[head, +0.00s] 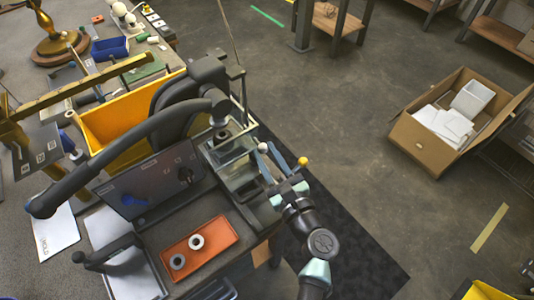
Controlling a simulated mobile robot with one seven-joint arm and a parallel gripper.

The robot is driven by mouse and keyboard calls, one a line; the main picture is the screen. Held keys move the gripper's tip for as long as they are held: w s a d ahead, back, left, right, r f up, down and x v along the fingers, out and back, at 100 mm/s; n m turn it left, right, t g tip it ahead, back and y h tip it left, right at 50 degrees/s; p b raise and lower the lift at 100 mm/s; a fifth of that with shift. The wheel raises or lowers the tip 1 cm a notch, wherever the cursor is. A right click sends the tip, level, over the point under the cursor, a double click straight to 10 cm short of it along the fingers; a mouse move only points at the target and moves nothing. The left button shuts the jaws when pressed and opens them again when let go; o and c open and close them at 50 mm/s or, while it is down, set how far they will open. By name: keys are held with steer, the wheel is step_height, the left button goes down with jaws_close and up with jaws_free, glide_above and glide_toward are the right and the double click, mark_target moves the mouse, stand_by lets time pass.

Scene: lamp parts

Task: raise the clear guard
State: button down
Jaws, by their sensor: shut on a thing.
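The clear guard (231,158) is a see-through box-like panel with pale edges, on the right side of the dark machine in the head view. It stands over the machine's small work area, just right of the black round housing. My gripper (271,164) is at the guard's right side, reaching in from the lower right. Its fingers are close together and shut at the guard's near right edge. The exact contact is small and partly hidden.
A yellow-knobbed lever (303,161) stands close right of my gripper. A thick black curved arm (130,146) crosses above the machine. An orange tray (199,243) with two rings lies in front. A yellow bin (107,118) is behind. The floor at right is open, with a cardboard box (420,146).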

step_height(320, 180, up, 10)
steer(key=p, duration=0.7)
steer(key=shift+f, duration=0.25)
steer(key=shift+w, duration=0.1)
steer(key=c, duration=0.6)
jaws_free()
steer(key=shift+f, duration=0.1)
steer(key=b+v, duration=0.1)
steer(key=v, duration=1.2)
steer(key=shift+b, duration=0.3)
